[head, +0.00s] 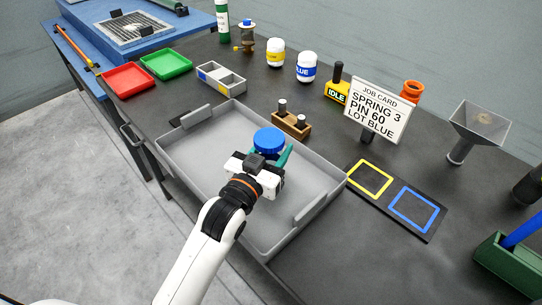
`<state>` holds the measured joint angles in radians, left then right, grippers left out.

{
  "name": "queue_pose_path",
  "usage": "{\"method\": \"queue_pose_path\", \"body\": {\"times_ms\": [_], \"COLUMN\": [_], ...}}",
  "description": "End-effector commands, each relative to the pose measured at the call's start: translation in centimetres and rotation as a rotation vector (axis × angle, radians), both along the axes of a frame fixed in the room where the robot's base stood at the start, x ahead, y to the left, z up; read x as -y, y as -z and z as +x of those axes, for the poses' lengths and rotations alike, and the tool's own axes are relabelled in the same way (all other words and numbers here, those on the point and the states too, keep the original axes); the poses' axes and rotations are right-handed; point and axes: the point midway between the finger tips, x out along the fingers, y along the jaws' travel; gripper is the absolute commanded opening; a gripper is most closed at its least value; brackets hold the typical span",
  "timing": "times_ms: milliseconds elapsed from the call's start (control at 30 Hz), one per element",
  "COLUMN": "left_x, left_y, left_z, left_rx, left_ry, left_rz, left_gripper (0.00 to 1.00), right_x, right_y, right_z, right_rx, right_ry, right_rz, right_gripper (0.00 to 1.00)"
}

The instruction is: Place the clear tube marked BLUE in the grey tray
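My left gripper (268,152) is over the grey tray (185,150), with its teal fingers at the sides of a round blue-capped thing (268,138). The part under the blue cap is hidden by the gripper, so I see no clear wall or marking on it. I cannot tell whether the fingers grip it, or whether it rests on the tray floor. A white jar with a blue label reading "LUE" (307,67) stands farther back. My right gripper is not in view.
A wooden block with dark pegs (291,124) stands behind the tray. A job card (376,112) reads SPRING 3, PIN 60, LOT BLUE. Red (128,78) and green (166,64) trays, a yellow-labelled jar (275,52) and a funnel (480,127) stand around. Yellow and blue square outlines lie right.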

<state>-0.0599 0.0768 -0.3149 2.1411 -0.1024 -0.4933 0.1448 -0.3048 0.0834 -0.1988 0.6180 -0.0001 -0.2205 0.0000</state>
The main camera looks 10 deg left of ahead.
Motion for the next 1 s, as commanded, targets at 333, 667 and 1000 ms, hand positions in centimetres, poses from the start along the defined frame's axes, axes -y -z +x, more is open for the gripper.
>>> {"method": "queue_pose_path", "body": {"times_ms": [333,667,1000], "left_x": [0.0,0.0,0.0], "left_y": [2.1,2.4,2.1], "left_z": [0.0,0.0,0.0], "left_rx": [0.002,0.0,0.001], "left_ry": [0.0,0.0,0.0], "left_rz": [0.0,0.0,0.0], "left_gripper": [0.25,0.68,0.7], "right_x": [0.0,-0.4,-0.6], "right_y": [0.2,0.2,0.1], "right_z": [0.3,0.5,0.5], "right_rx": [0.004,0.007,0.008], "right_ry": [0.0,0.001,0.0], "right_rz": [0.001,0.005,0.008], "right_gripper": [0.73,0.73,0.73]}}
